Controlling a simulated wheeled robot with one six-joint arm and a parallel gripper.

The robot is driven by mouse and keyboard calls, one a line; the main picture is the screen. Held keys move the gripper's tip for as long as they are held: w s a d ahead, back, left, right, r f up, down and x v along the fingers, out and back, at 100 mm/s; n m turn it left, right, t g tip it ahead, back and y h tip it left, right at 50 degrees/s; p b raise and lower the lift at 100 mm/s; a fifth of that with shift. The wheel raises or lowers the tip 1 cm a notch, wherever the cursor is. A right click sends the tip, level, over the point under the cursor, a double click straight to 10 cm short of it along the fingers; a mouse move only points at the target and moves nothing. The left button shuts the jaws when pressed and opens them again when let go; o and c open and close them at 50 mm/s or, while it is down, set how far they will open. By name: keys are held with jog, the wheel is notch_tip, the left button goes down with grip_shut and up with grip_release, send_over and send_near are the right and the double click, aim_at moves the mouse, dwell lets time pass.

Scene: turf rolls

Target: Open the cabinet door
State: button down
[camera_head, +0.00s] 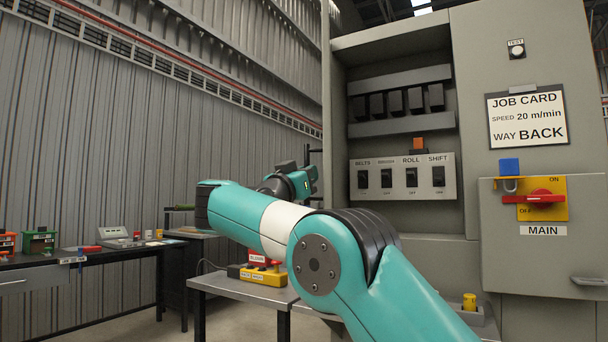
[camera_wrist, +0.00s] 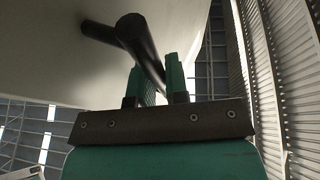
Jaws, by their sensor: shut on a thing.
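The grey cabinet (camera_head: 391,54) stands at the right with its front open, showing black breakers and a labelled switch panel (camera_head: 403,178) inside. Its door (camera_head: 326,80) stands swung out at the opening's left side, seen nearly edge-on. In the wrist view the door's pale face (camera_wrist: 60,55) fills the upper left. A black bar handle (camera_wrist: 140,45) stands off that face. My gripper (camera_wrist: 160,85) is shut on the handle, with one green finger on each side of the bar. In the head view my gripper (camera_head: 311,177) is small beside the door's edge, and its fingertips are hard to make out.
A small table (camera_head: 235,290) with a yellow button box (camera_head: 263,276) stands below my arm. A workbench (camera_head: 90,258) with coloured bins is at the left. The main switch box (camera_head: 530,250) juts out at the right. The corrugated wall is behind.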

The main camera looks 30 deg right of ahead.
jog(key=shift+w+a, duration=0.15)
jog(key=shift+w, duration=0.05)
jog(key=shift+r, duration=0.1)
jog(key=c, duration=1.1)
grip_release()
jog(key=shift+c, duration=0.2)
